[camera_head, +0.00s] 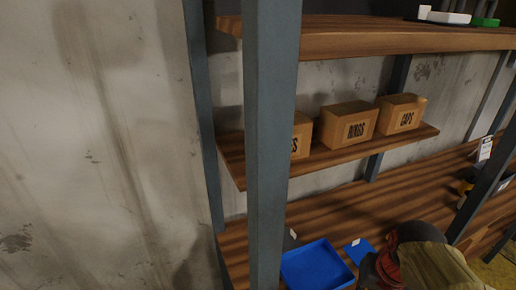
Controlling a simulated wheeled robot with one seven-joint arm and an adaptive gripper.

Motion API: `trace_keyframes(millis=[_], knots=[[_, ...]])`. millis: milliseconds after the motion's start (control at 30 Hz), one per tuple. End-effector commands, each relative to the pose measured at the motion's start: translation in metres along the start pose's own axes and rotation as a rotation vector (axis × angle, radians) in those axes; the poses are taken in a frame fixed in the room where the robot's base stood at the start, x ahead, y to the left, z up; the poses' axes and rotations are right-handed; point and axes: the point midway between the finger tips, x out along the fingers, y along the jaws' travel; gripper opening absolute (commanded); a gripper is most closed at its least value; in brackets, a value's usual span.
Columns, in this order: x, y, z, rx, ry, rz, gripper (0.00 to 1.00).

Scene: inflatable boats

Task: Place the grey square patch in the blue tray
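The blue tray (318,267) is on the wooden worktop at the bottom of the view, just right of the grey-blue post. Its lower edge is cut off by the frame, and the part I see inside looks empty. A small dark grey flat piece (290,242) with a white tag lies behind the tray. The post hides part of it, so I cannot tell for sure that it is the grey square patch. My gripper is not recognisable in this view.
A blue flat piece (358,251) with a white tag lies right of the tray. A dark, red and tan bulky item (435,266) is at lower right. The post (270,140) stands in front. Cardboard boxes (348,124) stand on the middle shelf.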

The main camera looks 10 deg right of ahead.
Motion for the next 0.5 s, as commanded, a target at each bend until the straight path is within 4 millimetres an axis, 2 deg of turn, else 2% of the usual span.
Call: trace_keyframes(millis=[200,400,500], knots=[[-0.035,-0.045,0.003,-0.25,0.137,-0.012,0.0],[-0.063,-0.087,0.016,-0.417,0.224,-0.075,0.0],[-0.072,-0.103,0.022,-0.474,0.246,-0.102,0.0]])
